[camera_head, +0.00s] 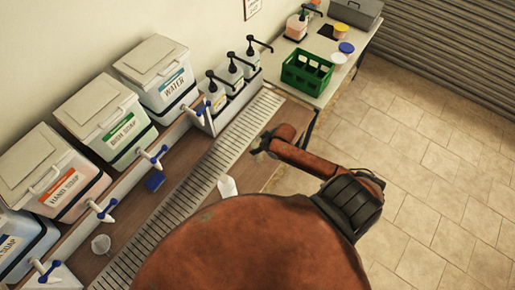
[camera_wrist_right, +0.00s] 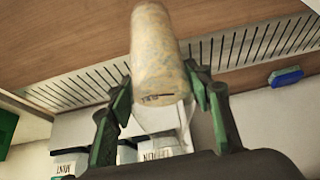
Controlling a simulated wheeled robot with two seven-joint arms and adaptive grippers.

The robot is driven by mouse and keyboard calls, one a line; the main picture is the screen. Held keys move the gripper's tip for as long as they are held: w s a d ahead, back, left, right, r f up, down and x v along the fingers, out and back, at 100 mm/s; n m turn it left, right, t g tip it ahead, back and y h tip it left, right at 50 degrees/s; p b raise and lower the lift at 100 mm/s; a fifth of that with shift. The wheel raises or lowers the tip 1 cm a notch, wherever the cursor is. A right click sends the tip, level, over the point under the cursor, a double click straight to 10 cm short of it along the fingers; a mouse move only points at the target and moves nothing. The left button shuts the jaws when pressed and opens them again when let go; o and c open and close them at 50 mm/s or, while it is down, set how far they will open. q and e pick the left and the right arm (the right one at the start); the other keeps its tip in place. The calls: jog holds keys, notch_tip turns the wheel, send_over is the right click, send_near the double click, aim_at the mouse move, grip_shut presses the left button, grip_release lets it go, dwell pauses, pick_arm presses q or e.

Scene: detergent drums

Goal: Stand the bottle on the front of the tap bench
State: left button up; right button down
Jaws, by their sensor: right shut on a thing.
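My right gripper (camera_wrist_right: 158,100) is shut on the bottle (camera_wrist_right: 157,45), a tan, worn-looking cylinder between the green-padded fingers in the right wrist view. A pale, translucent part shows between the fingers below it. In the head view my right arm reaches over the tap bench (camera_head: 190,207), its dark end (camera_head: 263,148) near the bench's front side; the fingers are too small to read there. A small white shape (camera_head: 227,187) shows by the grate, partly behind my arm; I cannot tell if it is the bottle. My left gripper is not in view.
Labelled drums (camera_head: 102,117) line the wall above several blue-handled taps (camera_head: 153,158). A slotted grate (camera_head: 205,175) runs along the bench. A green crate (camera_head: 307,72) sits on the far table.

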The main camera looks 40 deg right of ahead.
jog(key=shift+w+d+f, duration=0.1)
jog(key=shift+w+f, duration=0.15)
jog(key=shift+f, duration=0.5)
jog(key=shift+w+d+f, duration=0.1)
jog(key=shift+w+f, duration=0.1)
jog(key=shift+f, duration=0.5)
jog(key=shift+w+d+f, duration=0.1)
jog(key=shift+w+f, duration=0.15)
jog(key=shift+f, duration=0.5)
jog(key=shift+f, duration=0.1)
jog(key=c, duration=1)
grip_release()
jog(key=shift+s, duration=0.1)
